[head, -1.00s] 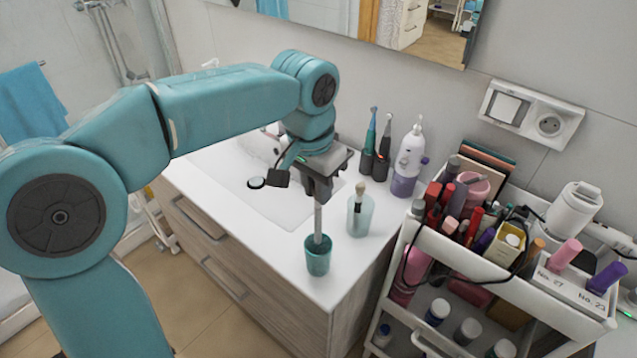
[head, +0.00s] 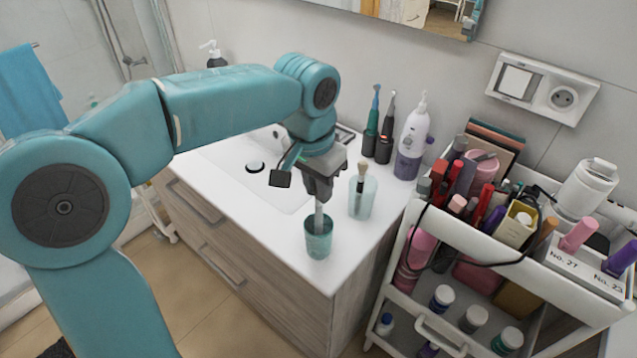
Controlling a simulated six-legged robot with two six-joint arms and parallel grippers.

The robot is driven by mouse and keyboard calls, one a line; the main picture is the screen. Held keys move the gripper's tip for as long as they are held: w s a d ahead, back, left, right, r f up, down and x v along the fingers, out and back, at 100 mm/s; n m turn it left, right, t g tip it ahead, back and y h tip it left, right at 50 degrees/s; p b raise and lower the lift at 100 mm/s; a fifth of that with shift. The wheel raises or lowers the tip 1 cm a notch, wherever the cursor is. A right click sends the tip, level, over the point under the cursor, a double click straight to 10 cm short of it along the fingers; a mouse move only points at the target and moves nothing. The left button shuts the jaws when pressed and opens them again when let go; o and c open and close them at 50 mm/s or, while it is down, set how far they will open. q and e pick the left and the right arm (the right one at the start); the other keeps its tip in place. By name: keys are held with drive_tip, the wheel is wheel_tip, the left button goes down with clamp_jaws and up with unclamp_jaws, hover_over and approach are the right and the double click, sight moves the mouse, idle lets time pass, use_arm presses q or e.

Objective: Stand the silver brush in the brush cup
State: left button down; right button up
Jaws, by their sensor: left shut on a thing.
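The silver brush (head: 319,211) is a thin grey shaft, upright below my left gripper (head: 320,192). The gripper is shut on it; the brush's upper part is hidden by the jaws. Its lower end goes down inside the rim of a speckled teal cup (head: 319,243) near the counter's front corner. I cannot see whether it touches the bottom. A pale translucent cup (head: 361,204) stands just behind to the right, with a light-bristled, dark-handled brush (head: 361,178) in it. Which of the two is the brush cup is not marked. My right gripper is not in view.
Electric toothbrushes (head: 378,135) and a white-and-purple pump bottle (head: 412,140) stand along the wall. A white cart (head: 462,232) full of cosmetics is close on the right. The sink basin (head: 240,170) lies left of the cups.

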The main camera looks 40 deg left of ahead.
use_arm(q)
drive_tip(key=c, duration=1)
unclamp_jaws()
drive_tip(key=shift+o, duration=0.2)
drive_tip(key=shift+r, duration=0.1)
wheel_tip(320, 180, up, 16)
drive_tip(key=s+p, duration=0.2)
drive_tip(key=shift+a, duration=0.15)
